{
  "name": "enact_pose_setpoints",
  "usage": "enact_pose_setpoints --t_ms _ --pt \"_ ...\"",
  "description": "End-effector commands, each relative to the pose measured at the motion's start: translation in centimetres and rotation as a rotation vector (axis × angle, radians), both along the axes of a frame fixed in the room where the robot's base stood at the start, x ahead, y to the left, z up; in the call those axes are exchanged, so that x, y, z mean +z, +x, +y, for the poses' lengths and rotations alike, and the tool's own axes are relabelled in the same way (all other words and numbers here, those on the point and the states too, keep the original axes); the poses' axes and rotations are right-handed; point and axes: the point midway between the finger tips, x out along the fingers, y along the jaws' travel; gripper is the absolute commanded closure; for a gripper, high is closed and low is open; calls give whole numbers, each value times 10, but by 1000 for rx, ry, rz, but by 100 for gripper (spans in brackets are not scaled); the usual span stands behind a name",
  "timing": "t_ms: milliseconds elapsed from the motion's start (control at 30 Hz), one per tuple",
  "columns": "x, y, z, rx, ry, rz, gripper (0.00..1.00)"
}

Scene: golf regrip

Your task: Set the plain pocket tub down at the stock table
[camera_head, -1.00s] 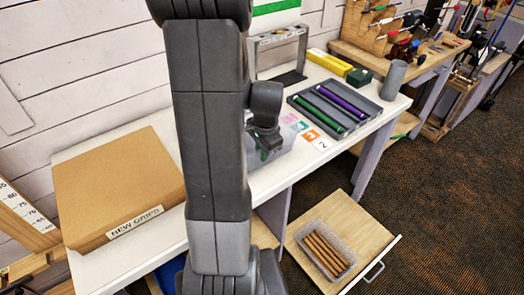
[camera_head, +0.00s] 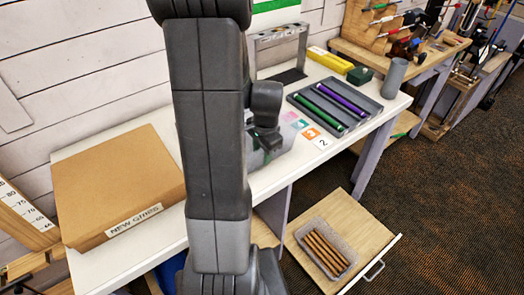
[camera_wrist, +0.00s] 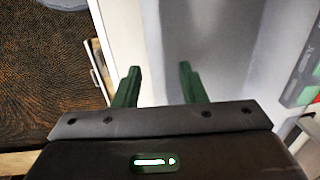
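My gripper (camera_wrist: 160,85) has its two green fingers apart, with a clear gap and nothing plainly clamped between them in the wrist view. In the head view the gripper (camera_head: 266,148) is low over the front of the white stock table (camera_head: 135,262), partly behind my arm. A translucent tub (camera_head: 287,137) stands on the table right beside and under the gripper. Its left part is hidden by my arm. In the wrist view a pale grey surface fills the space beyond and between the fingers; I cannot tell whether it is the tub or whether the fingers touch it.
A cardboard box (camera_head: 110,185) fills the table's left side. Number cards (camera_head: 322,143) and a grey tray (camera_head: 315,96) with green and purple grips lie to the right. A grey cup (camera_head: 394,78) stands at the right end. Below, an open drawer (camera_head: 375,228) holds a tub of brown grips (camera_head: 333,264).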

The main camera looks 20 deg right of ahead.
Motion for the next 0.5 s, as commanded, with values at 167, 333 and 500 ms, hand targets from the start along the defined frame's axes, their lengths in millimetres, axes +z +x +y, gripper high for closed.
enact_pose_setpoints --t_ms 167,333,500 --pt "2 0 0 0 0 0 62" --pt "20 -1 -1 0 -1 -5 62" --pt "52 -5 -3 0 -3 -6 62"
